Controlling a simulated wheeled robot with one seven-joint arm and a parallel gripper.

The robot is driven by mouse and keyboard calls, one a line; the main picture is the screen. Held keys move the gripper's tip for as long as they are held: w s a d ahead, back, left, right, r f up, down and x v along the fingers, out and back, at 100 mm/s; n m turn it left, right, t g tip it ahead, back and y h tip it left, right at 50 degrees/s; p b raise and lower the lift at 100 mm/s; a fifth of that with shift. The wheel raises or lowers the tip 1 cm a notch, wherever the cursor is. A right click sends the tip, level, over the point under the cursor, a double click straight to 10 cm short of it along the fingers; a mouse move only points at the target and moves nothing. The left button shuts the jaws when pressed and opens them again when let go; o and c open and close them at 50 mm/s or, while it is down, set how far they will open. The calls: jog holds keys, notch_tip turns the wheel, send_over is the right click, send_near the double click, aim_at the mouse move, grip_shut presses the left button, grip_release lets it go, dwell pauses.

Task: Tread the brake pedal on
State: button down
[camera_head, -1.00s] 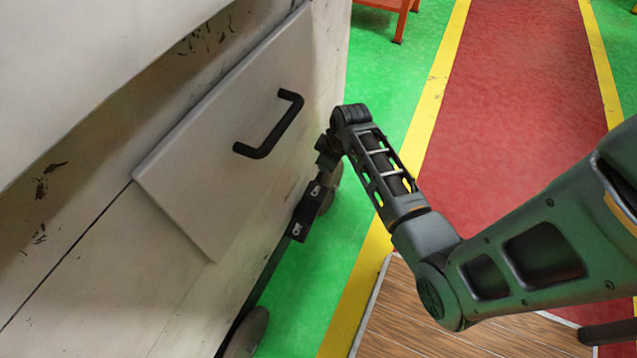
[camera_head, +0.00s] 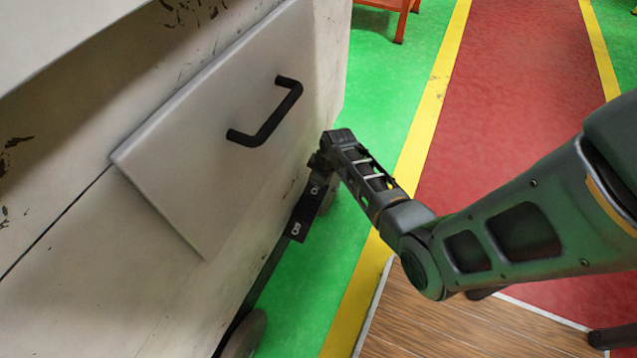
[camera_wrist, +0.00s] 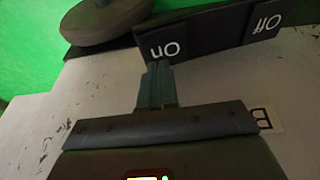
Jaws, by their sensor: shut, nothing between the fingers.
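The brake pedal is a black two-part bar (camera_head: 305,212) low on the side of the pale cabinet, with small white marks on both parts. In the wrist view it carries the words "On" on its left part (camera_wrist: 185,42) and "Off" on its right part (camera_wrist: 268,20), both upside down. My gripper (camera_wrist: 158,68) is shut and empty, its fingertips at the lower edge of the "On" part. I cannot tell whether they touch it. In the head view the gripper (camera_head: 318,168) is at the pedal's upper end, partly hidden by my wrist.
The pale cabinet has a panel with a black handle (camera_head: 268,112) above the pedal. Caster wheels stand near the pedal (camera_wrist: 105,18) and at the lower front (camera_head: 245,335). Green floor (camera_head: 315,290) lies beside the cabinet, and a wooden platform (camera_head: 430,325) is at the bottom right.

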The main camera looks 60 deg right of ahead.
jog(key=shift+d+f, duration=0.1)
jog(key=shift+f, duration=0.6)
jog(key=shift+d, duration=0.1)
jog(key=shift+d+f+b, duration=0.15)
jog(key=shift+f+b, duration=0.05)
jog(key=shift+b, duration=0.15)
jog(key=f+y+b, duration=0.1)
jog(key=d+f+y+b, duration=0.1)
jog(key=f+y+b, duration=0.1)
jog(key=b, duration=0.1)
jog(key=shift+d+m+y, duration=0.25)
jog(key=shift+m+y, duration=0.05)
jog(key=shift+d+f+b, duration=0.1)
jog(key=shift+f+b, duration=0.25)
jog(key=shift+r, duration=0.1)
